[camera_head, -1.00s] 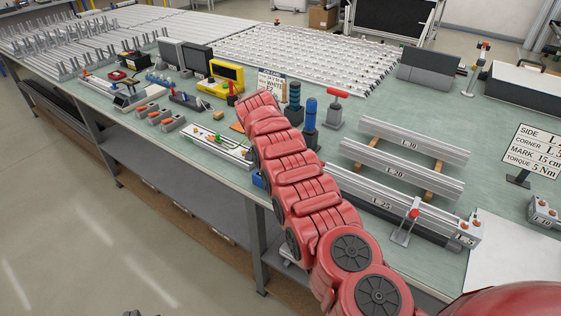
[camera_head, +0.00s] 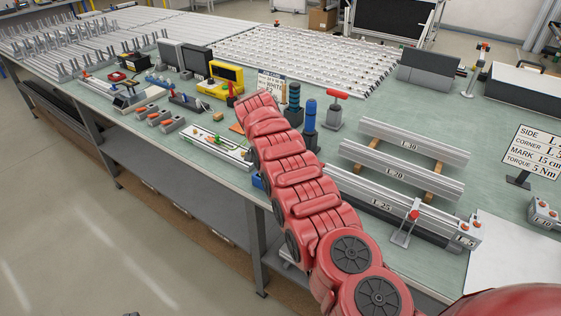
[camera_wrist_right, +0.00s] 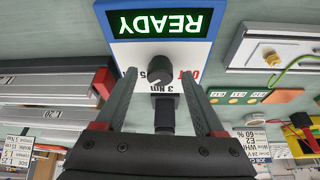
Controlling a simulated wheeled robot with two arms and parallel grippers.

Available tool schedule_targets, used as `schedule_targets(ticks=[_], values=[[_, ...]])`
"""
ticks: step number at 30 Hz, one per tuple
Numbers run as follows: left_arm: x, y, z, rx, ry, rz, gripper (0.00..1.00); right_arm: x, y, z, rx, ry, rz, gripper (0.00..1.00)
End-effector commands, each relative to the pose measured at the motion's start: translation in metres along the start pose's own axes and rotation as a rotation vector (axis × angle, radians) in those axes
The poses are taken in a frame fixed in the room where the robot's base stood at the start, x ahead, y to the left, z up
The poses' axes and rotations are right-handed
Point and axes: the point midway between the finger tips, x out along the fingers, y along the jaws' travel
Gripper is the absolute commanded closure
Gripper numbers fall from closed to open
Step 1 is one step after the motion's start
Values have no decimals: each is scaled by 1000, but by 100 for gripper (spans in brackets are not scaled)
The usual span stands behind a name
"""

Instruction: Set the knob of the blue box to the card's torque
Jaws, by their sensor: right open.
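The blue box (camera_wrist_right: 114,52) fills the upper middle of the right wrist view, upside down, with a green READY display (camera_wrist_right: 160,22). Its dark grey round knob (camera_wrist_right: 160,61) sits below the display. Printed marks including "3 Nm" show near the knob, partly covered. My right gripper (camera_wrist_right: 159,73) is open, its fingertips to either side of the knob's area; I cannot tell if they touch it. In the head view my red right arm hides most of the box; only a blue bit (camera_head: 258,181) shows. The card (camera_head: 532,150) at the right reads torque 5 Nm. My left gripper is out of view.
Aluminium profiles (camera_head: 414,140) lie right of my arm. Blue and red-handled tools (camera_head: 310,115) stand close behind it. A board with a green wire (camera_wrist_right: 275,55) is beside the box in the wrist view.

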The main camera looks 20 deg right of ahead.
Motion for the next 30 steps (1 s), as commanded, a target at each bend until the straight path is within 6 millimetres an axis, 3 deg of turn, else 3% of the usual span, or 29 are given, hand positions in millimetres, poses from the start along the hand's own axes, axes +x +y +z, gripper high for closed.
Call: schedule_targets(ticks=[8, 18, 25, 30], values=[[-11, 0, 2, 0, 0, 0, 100, -24, -1, 2, 1, 1, -4, 29], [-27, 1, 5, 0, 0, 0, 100, -120, -1, 0, 0, 2, -6, 29], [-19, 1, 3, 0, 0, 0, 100, -157, 0, 0, -1, -1, 0, 29], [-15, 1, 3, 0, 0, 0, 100, -170, 0, 0, -1, -1, 2, 29]])
